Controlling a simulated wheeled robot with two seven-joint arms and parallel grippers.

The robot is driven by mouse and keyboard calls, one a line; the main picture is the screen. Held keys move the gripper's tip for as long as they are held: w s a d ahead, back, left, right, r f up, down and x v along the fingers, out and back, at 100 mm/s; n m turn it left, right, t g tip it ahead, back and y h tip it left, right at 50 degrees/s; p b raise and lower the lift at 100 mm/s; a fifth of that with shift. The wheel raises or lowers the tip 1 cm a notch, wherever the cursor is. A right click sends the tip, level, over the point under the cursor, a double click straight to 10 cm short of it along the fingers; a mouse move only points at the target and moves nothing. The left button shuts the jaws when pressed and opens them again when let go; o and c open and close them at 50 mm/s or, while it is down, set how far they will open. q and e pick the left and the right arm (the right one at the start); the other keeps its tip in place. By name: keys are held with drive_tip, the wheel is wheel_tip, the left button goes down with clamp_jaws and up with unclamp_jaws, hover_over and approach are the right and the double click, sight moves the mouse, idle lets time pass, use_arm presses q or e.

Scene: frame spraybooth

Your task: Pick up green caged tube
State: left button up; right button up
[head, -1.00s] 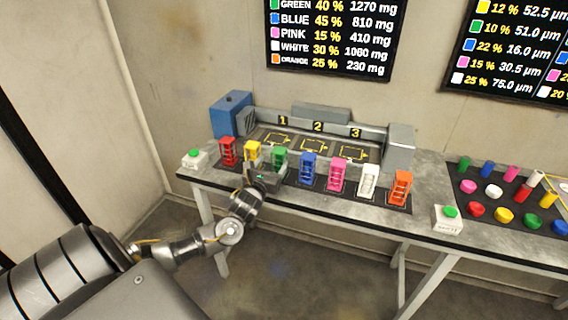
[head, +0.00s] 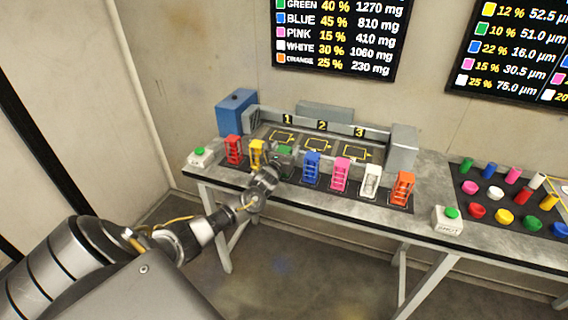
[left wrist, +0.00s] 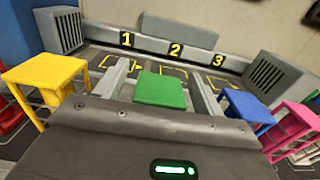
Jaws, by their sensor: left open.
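The green caged tube (head: 285,150) stands in the row of coloured caged tubes on the table. In the head view my left gripper (head: 283,157) covers most of it. In the left wrist view the green top (left wrist: 160,90) lies between the two fingers of my open left gripper (left wrist: 163,80). A finger is on each side of it, and I cannot tell whether either touches. The lower part of the green caged tube is hidden. My right gripper is not in view.
The yellow caged tube (head: 257,154) is close on the left and the blue one (head: 311,167) close on the right. Behind is a bay with outlined places 1, 2 and 3 (head: 317,147). A green-button box (head: 199,157) stands at the left end.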

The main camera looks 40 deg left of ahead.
use_arm(q)
drive_tip(key=shift+w+a, duration=0.15)
drive_tip(key=shift+w, duration=0.25)
drive_tip(key=c, duration=1.4)
clamp_jaws()
